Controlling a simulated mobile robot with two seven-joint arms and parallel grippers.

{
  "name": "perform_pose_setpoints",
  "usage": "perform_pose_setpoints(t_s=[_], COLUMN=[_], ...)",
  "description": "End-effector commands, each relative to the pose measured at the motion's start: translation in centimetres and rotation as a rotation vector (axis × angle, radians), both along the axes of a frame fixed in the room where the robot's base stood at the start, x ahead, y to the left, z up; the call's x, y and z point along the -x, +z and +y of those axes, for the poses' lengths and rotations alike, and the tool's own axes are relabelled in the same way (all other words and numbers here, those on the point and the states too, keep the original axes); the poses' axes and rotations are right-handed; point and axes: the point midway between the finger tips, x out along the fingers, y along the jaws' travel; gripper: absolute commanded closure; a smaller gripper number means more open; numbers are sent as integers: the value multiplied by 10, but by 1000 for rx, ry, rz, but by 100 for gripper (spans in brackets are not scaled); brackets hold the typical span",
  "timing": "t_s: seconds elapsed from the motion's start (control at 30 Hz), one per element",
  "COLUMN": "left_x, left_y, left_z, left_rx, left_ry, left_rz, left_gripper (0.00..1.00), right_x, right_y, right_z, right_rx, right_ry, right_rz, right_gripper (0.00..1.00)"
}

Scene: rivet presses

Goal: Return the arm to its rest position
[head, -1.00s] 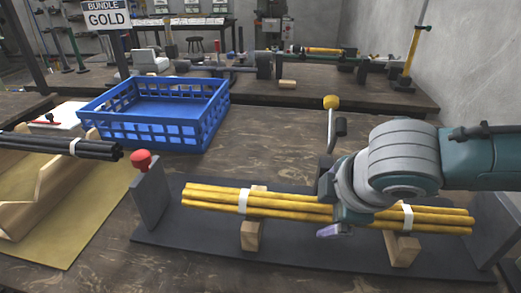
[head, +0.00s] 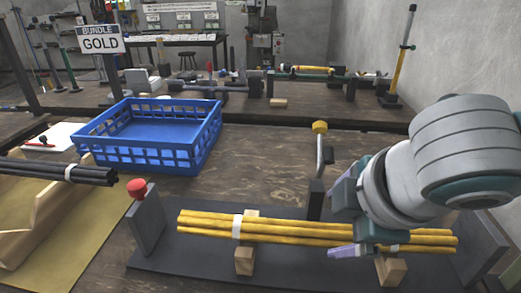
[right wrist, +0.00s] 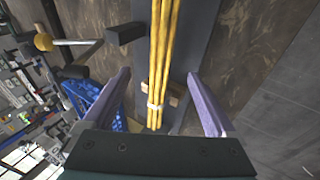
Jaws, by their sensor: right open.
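My right gripper (head: 345,222) is at the right of the head view, just above the right part of a bundle of gold rods (head: 300,232). Its two fingers are apart. In the right wrist view the open fingers (right wrist: 160,105) stand on either side of the rods (right wrist: 161,60), with nothing gripped. The rods lie on wooden blocks (head: 245,262) on a dark base plate (head: 190,262), with white bands around them. My left gripper is not in view.
A blue crate (head: 190,153) stands behind, left of centre. Black rods (head: 60,171) rest on a wooden cradle (head: 45,225) at left. A red-knobbed upright plate (head: 147,222) and a yellow-knobbed lever (head: 319,150) stand by the rods. A "BUNDLE GOLD" sign (head: 100,38) is at back left.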

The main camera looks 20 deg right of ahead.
Motion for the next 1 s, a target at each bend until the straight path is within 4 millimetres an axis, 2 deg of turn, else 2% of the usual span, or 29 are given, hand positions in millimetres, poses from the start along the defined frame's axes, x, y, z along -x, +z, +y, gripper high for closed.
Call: perform_pose_setpoints(t_s=[0.4,0.47,0.53,0.7,0.73,0.87,1.0], left_x=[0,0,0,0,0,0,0], left_y=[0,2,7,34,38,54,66], left_z=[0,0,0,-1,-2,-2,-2], left_rx=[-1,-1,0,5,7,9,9], left_ry=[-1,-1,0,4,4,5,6], left_rz=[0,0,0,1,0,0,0], left_gripper=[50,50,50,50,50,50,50], right_x=[0,2,8,42,49,75,103], right_y=[0,1,5,36,42,63,75], right_z=[0,5,20,81,88,94,80], right_rx=[-2,-13,-53,-276,-318,-443,-502], right_ry=[0,0,-4,-98,-136,-317,-515], right_rz=[0,1,7,33,40,69,102], right_gripper=[9,9,9,9,9,9,9])
